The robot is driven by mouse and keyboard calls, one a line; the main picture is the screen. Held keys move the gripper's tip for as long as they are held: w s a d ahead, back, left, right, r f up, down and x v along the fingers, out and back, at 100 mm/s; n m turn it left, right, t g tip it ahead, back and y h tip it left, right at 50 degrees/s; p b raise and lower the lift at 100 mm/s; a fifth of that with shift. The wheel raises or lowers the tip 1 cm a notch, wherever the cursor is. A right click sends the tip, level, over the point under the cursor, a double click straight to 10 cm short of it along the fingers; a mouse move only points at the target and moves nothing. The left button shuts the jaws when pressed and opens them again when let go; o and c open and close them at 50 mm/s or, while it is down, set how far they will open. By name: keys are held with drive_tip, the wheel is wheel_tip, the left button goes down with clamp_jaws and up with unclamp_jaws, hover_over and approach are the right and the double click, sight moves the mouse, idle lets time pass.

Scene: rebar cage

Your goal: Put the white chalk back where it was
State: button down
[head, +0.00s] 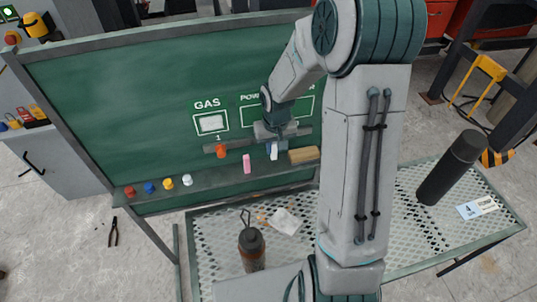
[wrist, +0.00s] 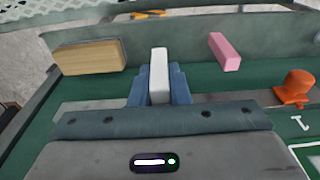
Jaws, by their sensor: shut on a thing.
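The white chalk (head: 274,153) is between the blue fingers of my gripper (head: 271,146), in front of the green board (head: 120,110) and near its ledge (head: 215,182). In the wrist view the white chalk (wrist: 159,72) sticks out past the fingertips of my gripper (wrist: 159,90), which is shut on it. A pink chalk (head: 247,164) stands to its left in the head view; it also shows in the wrist view (wrist: 224,52). A wooden-backed eraser (head: 304,155) is on its right. I cannot tell whether the white chalk touches the ledge.
An orange knob-like piece (head: 221,151) is on the board, left of the pink chalk. Red, blue, yellow and white pieces (head: 187,180) line the ledge's left part. Below, a mesh table (head: 215,235) bears a brown bottle (head: 251,250), a crumpled white item (head: 285,221) and a black cylinder (head: 452,167).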

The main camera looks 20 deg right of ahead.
drive_tip(key=shift+w+a+f, duration=0.35)
drive_tip(key=shift+a+f, duration=0.1)
drive_tip(key=shift+a, duration=0.25)
drive_tip(key=shift+f, duration=2)
drive_tip(key=c, duration=1.4)
unclamp_jaws()
drive_tip(key=shift+o, duration=0.2)
drive_tip(key=shift+p, duration=0.3)
